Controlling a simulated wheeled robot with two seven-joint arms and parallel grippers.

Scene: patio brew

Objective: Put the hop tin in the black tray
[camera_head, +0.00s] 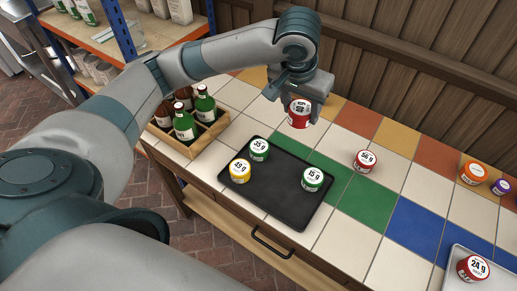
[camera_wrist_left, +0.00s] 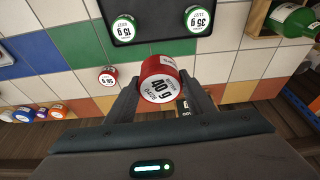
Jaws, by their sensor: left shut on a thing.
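My left gripper (camera_head: 301,108) is shut on a red tin (camera_head: 299,117) with a white lid. It holds the tin above the tiled counter, beyond the far edge of the black tray. The left wrist view shows the held tin (camera_wrist_left: 158,82) between the fingers (camera_wrist_left: 160,93), its lid reading 40 g. The black tray (camera_head: 277,187) lies on the counter with two green tins (camera_head: 259,149) (camera_head: 313,179) and a yellow tin (camera_head: 240,171) on it. I cannot read which tin is hop. My right gripper is not in view.
A red tin (camera_head: 365,161) stands right of the tray. Orange (camera_head: 473,174) and purple (camera_head: 501,187) tins stand far right. A grey tray (camera_head: 459,257) holds a red tin (camera_head: 472,269). A wooden crate (camera_head: 207,136) of bottles stands left. The black tray's middle is clear.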

